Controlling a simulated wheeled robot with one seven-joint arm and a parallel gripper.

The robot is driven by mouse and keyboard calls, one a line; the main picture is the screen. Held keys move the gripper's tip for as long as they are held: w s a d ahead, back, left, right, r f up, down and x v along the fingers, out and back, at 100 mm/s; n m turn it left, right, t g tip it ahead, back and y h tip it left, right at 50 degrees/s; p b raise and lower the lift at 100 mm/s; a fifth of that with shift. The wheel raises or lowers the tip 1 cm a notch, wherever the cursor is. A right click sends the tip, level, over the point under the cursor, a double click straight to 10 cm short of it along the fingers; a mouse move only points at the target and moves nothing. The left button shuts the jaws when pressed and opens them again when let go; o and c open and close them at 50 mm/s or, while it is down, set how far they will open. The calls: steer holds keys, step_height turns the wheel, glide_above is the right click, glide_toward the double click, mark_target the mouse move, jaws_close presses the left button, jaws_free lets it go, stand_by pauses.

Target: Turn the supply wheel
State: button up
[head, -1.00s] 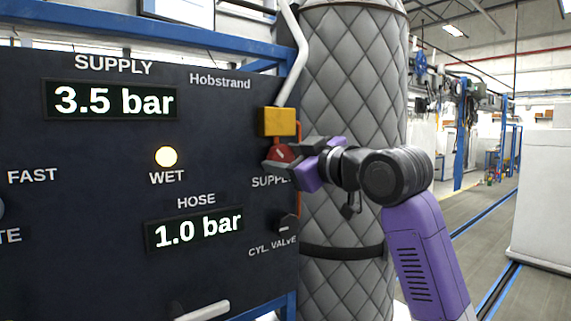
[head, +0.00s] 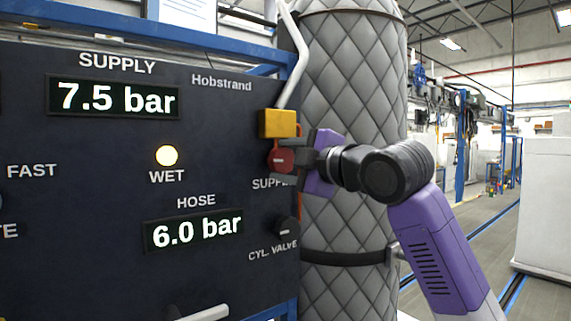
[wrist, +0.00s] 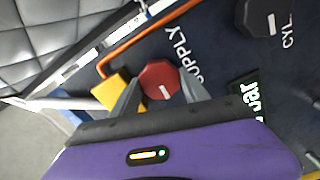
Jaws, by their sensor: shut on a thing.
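The supply wheel is a red knob (head: 281,160) on the right edge of the dark panel, above the partly covered SUPPLY label. In the wrist view the red knob (wrist: 160,80) shows as a faceted disc with a pale mark. My gripper (head: 292,160) reaches it from the right and is shut on it. In the wrist view the two fingers of my gripper (wrist: 158,98) lie on either side of the knob. The supply display (head: 116,98) reads 7.5 bar and the hose display (head: 195,230) reads 6.0 bar.
A yellow block (head: 279,123) with a pipe sits just above the knob. The black cylinder valve knob (head: 287,227) is below it. A lit WET lamp (head: 166,156) is to the left. A grey quilted column (head: 350,70) stands close behind my gripper. Open floor lies at the right.

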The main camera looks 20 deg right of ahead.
steer(key=shift+n, duration=0.3)
stand_by(0.4)
steer(key=o, duration=1.3)
steer(key=shift+o, duration=0.4)
steer(key=shift+r, duration=0.15)
